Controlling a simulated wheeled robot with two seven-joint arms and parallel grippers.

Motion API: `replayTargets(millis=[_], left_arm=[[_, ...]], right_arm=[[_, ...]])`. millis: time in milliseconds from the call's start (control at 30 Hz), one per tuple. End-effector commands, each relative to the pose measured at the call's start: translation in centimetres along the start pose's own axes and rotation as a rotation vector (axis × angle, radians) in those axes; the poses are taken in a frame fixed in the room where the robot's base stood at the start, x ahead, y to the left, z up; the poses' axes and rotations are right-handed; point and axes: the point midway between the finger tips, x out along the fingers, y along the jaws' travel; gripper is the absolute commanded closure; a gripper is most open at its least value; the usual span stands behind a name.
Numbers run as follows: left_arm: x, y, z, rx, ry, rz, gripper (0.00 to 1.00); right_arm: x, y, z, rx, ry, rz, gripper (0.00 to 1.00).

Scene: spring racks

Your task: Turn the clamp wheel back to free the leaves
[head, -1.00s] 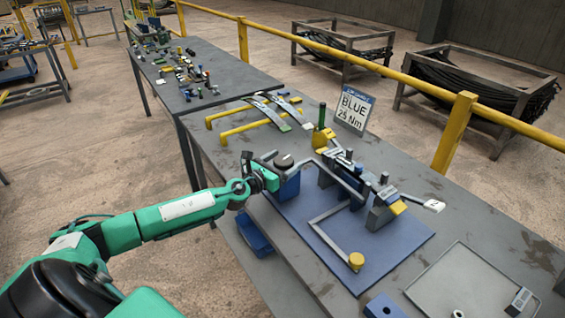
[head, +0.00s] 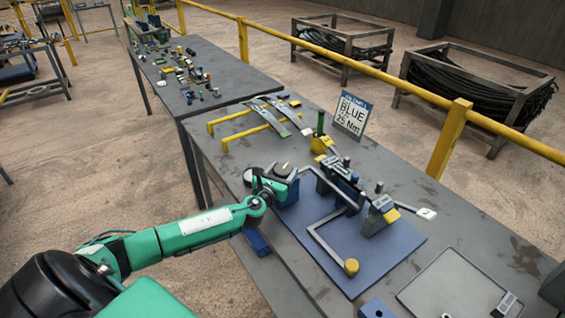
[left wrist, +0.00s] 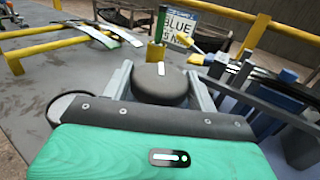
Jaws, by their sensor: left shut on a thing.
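The clamp wheel (head: 283,169) is a dark round knob with a pale mark on top, at the near left end of the clamp fixture on a blue block. My left gripper (head: 280,176) is shut on it from the side. In the left wrist view, the wheel (left wrist: 160,85) sits between the two grey fingers of the left gripper (left wrist: 160,88). The clamp fixture (head: 340,178), with grey bars and blue parts, stands on a blue base plate (head: 385,255). I cannot make out the clamped leaves clearly. My right gripper is not in view.
Loose curved leaves (head: 270,116) lie across yellow rails (head: 240,131) farther back. A sign (head: 351,115) reads BLUE 25 Nm. A grey tray (head: 455,285) is at the near right. A yellow railing (head: 455,135) runs behind the bench.

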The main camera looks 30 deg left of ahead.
Motion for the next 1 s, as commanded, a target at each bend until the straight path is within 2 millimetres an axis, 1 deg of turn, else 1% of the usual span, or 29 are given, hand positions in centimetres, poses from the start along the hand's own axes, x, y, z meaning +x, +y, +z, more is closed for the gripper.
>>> replayTargets(millis=[33, 200, 300, 500, 700, 1000], left_arm=[[0.0, -0.2, 0.6, -0.004, 0.002, 0.038, 0.64], [0.0, -0.3, 0.4, -0.005, 0.003, 0.187, 0.64], [0.0, -0.3, 0.3, -0.006, 0.002, 0.281, 0.64], [0.1, -0.4, 0.0, -0.004, 0.002, 0.448, 0.64], [0.1, -0.4, 0.0, -0.003, 0.001, 0.575, 0.64], [0.1, -0.3, 0.0, -0.001, 0.0, 0.676, 0.64]], right_arm=[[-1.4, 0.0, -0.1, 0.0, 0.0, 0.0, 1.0], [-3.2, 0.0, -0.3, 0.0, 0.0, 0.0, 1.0], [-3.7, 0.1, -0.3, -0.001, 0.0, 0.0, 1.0], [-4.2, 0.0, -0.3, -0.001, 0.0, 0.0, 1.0], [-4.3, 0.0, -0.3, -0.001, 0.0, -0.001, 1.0], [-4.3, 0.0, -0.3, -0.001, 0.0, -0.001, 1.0]])
